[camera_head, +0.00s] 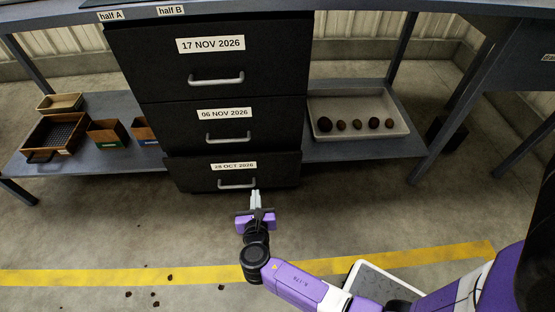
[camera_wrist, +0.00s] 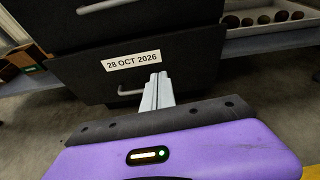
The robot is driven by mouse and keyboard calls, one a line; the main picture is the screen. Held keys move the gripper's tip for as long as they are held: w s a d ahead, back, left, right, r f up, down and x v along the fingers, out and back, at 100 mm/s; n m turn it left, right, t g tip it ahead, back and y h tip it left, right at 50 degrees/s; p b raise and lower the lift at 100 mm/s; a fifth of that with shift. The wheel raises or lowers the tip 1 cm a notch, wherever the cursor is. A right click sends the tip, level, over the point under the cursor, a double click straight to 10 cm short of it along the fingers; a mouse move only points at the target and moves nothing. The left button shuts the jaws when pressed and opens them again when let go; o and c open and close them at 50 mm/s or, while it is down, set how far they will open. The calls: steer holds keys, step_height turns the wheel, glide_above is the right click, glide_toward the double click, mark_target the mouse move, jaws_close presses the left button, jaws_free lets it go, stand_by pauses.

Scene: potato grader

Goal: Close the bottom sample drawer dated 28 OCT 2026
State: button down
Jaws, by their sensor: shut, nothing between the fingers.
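The bottom drawer (camera_head: 270,172) is black, with a label reading 28 OCT 2026 and a silver bar handle (camera_head: 238,184). In the head view its front stands a little forward of the drawers above. In the wrist view the drawer front (camera_wrist: 205,60) fills the upper middle, its handle (camera_wrist: 130,91) left of my fingers. My gripper (camera_head: 255,194) is shut and empty. Its fingertips (camera_wrist: 158,76) point at the drawer front, right of the handle and below the label. I cannot tell whether they touch the front.
Above are the 06 NOV 2026 drawer (camera_head: 270,120) and the 17 NOV 2026 drawer (camera_head: 270,60). A tray (camera_head: 350,105) with several dark potatoes is on the right shelf; small boxes (camera_head: 105,132) are on the left shelf. The floor (camera_head: 120,230) before the drawers is mostly clear.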

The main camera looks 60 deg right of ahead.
steer(key=r, duration=0.2)
steer(key=b, duration=0.5)
glide_toward(257, 156)
steer(key=shift+m+h, duration=0.3)
steer(key=shift+m, duration=0.1)
steer(key=w+d+f, duration=0.1)
steer(key=d+f, duration=0.1)
steer(key=w+d+f, duration=0.2)
steer(key=shift+w, duration=0.2)
steer(key=shift+w+d+r, duration=0.1)
steer(key=shift+w+d, duration=0.2)
steer(key=w+d, duration=0.1)
steer(key=w+d+b, duration=0.1)
steer(key=shift+d, duration=0.35)
steer(key=shift+w+d+r, duration=0.15)
steer(key=shift+w+d, duration=0.15)
steer(key=shift+d, duration=0.05)
steer(key=shift+s, duration=0.1)
